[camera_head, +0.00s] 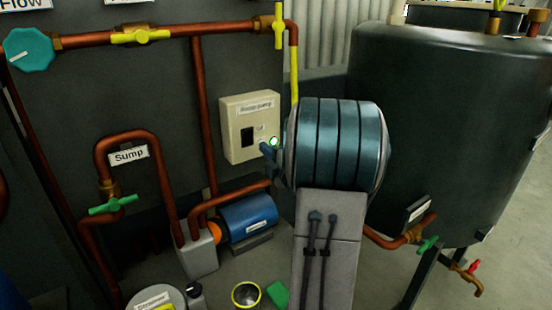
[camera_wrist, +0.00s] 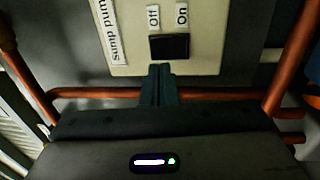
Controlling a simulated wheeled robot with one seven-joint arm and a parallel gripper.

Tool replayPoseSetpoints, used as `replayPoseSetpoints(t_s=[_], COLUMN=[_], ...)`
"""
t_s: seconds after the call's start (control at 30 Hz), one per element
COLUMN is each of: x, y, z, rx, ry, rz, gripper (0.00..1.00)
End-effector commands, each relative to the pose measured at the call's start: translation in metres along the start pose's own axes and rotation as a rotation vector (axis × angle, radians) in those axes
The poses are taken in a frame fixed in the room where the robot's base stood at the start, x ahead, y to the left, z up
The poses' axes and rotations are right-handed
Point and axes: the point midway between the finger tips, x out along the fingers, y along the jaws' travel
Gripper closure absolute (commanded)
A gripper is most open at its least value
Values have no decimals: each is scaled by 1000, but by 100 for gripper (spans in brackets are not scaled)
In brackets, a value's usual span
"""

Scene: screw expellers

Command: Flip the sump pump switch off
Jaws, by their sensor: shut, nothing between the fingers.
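The sump pump switch box is a cream box (camera_head: 236,152) on the dark panel in the head view, with a "Sump pump" label. Its black rocker switch (camera_head: 247,136) faces me. The wrist view shows the rocker (camera_wrist: 170,46) close up, with "Off" and "On" labels side by side above it. I cannot tell which side is pressed in. My gripper (camera_head: 264,146) is shut and empty, just right of the rocker in the head view. In the wrist view its fingertips (camera_wrist: 160,68) are together just below the rocker; I cannot tell whether they touch.
Copper pipes (camera_head: 202,110) run around the box. A blue pump motor (camera_head: 248,216) sits below it. A large dark tank (camera_head: 455,130) stands at right. A green-handled valve (camera_head: 113,205) is at left. A yellow-rimmed cup (camera_head: 235,297) stands on the floor.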

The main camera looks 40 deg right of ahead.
Motion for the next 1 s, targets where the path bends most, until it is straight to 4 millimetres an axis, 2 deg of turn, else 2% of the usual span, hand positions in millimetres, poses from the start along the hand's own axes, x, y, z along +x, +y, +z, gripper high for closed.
replayPoseSetpoints(t_s=[0.03, 0.2, 0.4, 0.87, 1.0], x=[11, 42, 63, 67, 64], y=[-1, 0, 0, 0, 4], z=[0, -1, 0, 1, 15], rx=[0, 0, -1, -1, -5], ry=[2, 2, 1, -2, -24], rz=[0, 1, 0, -2, -32], gripper=[100, 100, 100, 100, 100])
